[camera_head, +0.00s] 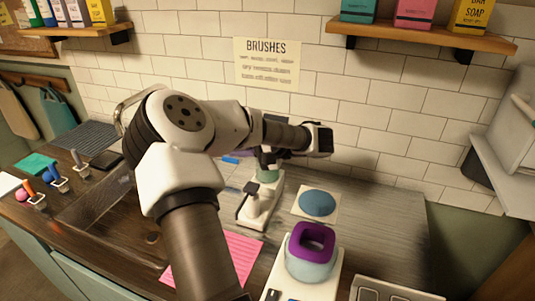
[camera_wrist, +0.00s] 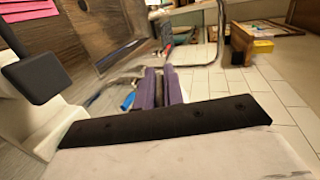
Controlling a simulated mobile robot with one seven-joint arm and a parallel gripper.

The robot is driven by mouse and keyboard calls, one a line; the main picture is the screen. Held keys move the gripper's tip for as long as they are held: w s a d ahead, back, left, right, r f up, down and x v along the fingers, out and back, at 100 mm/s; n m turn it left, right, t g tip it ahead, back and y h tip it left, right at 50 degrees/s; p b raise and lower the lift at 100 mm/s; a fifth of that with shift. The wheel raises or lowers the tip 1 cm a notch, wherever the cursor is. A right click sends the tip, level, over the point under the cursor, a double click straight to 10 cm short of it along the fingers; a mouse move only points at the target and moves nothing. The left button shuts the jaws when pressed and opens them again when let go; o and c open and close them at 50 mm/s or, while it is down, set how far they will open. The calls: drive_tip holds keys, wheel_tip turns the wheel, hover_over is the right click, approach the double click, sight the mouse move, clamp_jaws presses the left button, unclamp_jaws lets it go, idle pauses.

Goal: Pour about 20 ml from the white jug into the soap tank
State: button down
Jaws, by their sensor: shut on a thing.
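My gripper (camera_head: 270,156) is over the middle of the counter, in front of the tiled wall. In the wrist view two purple strips (camera_wrist: 162,86) stand close together beyond a black bar. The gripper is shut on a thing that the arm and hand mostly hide. I cannot make out whether it is the white jug. A pale blue vessel (camera_head: 308,268) with a purple square rim stands upright on a white base, front right of the gripper. It may be the soap tank. A white stand (camera_head: 262,205) with a pale green top is just below the gripper.
A blue disc (camera_head: 317,204) lies on a card right of the white stand. A pink sheet (camera_head: 243,252) lies in front. Brushes in small holders (camera_head: 58,182) stand at the left. A sink (camera_head: 108,222) and a curved metal tap (camera_head: 128,105) are left. The right rear counter is clear.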

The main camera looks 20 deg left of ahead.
drive_tip(key=shift+d+r+y, duration=0.1)
drive_tip(key=shift+r+y, duration=0.1)
drive_tip(key=shift+y, duration=0.2)
idle(1.5)
